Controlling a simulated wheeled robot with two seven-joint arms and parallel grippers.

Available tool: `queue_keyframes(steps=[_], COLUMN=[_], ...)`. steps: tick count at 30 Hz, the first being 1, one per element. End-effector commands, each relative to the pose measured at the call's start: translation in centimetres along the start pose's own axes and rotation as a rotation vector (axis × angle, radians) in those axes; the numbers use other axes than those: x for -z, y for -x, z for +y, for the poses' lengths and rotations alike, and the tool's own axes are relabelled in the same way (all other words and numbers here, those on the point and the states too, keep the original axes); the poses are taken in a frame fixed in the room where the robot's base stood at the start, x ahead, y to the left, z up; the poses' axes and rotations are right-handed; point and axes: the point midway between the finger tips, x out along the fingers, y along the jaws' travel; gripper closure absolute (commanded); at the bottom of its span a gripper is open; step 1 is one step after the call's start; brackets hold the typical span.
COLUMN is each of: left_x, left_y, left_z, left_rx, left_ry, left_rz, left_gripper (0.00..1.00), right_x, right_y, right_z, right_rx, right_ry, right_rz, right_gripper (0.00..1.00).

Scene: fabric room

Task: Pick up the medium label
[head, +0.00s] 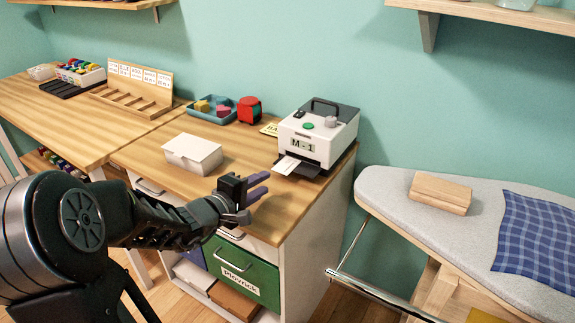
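A white label (287,165) sticks out at the front of the label printer (318,135), over a dark tray. The printer's display reads "M - 1"; any print on the label is too small to read. My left gripper (262,186) is in front of the printer, near the counter's front edge, below and left of the label in the picture. Its two fingers are apart, point right, and hold nothing. It appears clear of the label. My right gripper is not in view.
A white box (192,152) stands left of the printer on the wooden counter (245,152). A red tape dispenser (249,110) and a blue tray (212,110) are behind. An ironing board (385,190) with a wooden block (440,193) and blue checked cloth (537,240) is at right.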

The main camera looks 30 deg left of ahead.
Motion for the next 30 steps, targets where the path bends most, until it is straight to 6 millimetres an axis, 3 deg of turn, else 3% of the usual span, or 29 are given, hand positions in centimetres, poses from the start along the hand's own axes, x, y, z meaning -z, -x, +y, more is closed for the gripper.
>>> queue_keyframes(steps=[6,17,25,30], left_x=[-0.1,0.0,0.2,0.2], left_y=[-2.0,-2.5,-6.2,-7.3], left_z=[-0.1,0.0,-0.2,-0.1], left_rx=[0.0,0.0,0.001,0.0], left_ry=[0.001,0.001,0.003,0.001], left_rz=[-0.002,-0.001,-0.002,-0.001], left_gripper=[0.72,0.72,0.72,0.72], right_x=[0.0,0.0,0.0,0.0], right_y=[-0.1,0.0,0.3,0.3], right_z=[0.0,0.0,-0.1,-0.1], right_rx=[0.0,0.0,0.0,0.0], right_ry=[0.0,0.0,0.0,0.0], right_rz=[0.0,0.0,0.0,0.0], right_gripper=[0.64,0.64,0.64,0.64])
